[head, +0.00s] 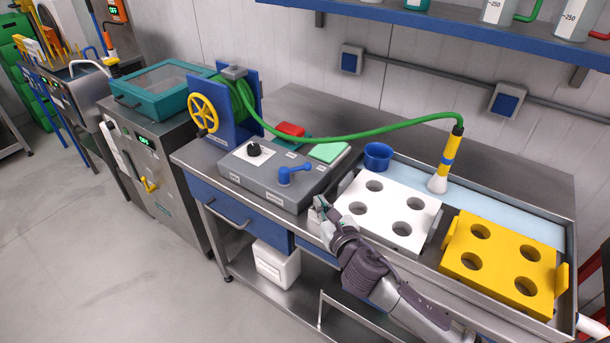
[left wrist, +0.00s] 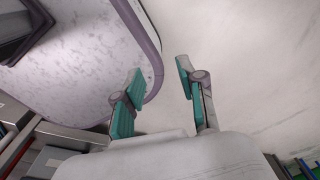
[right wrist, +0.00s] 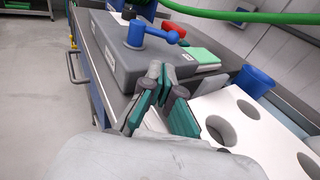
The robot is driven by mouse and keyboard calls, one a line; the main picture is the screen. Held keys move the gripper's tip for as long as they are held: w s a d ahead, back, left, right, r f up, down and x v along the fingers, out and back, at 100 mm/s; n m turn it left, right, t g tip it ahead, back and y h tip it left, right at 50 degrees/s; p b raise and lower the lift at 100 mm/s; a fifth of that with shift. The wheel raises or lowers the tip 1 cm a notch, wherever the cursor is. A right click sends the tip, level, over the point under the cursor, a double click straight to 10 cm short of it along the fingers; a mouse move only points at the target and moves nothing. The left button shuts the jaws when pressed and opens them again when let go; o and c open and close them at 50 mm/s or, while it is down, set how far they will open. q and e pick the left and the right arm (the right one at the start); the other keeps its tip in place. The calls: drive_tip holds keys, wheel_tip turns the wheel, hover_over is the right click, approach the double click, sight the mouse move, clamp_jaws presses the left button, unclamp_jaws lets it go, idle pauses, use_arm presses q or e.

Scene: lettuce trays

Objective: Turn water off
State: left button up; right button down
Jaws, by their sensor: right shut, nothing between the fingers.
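A grey control box (head: 270,175) sits on the metal counter. It carries a blue lever handle (head: 293,173) and a black knob (head: 254,149). The blue lever also shows in the right wrist view (right wrist: 150,34), ahead of the fingers. A green hose runs from a reel to a yellow spray wand (head: 447,160) over the tray. My right gripper (head: 321,207) is shut and empty, just in front of the box's right end and apart from the lever. My left gripper (left wrist: 158,92) is open and empty, away from the counter; it is not in the head view.
A white tray with holes (head: 388,237) and a yellow tray with holes (head: 490,283) lie in a metal basin right of the box. A blue cup (head: 378,157) stands behind the white tray. The hose reel's yellow wheel (head: 203,113) is to the left.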

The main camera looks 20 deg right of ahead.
sight(305, 186)
drive_tip(key=w, duration=0.6)
drive_tip(key=shift+a+f, duration=0.15)
drive_tip(key=shift+f, duration=0.15)
drive_tip(key=w, duration=0.2)
drive_tip(key=w+p, duration=0.1)
drive_tip(key=w, duration=0.1)
drive_tip(key=shift+a+r, duration=0.1)
drive_tip(key=shift+r, duration=0.1)
use_arm(q)
drive_tip(key=shift+w+r, duration=0.65)
use_arm(e)
drive_tip(key=shift+w, duration=0.5)
drive_tip(key=shift+r, duration=0.1)
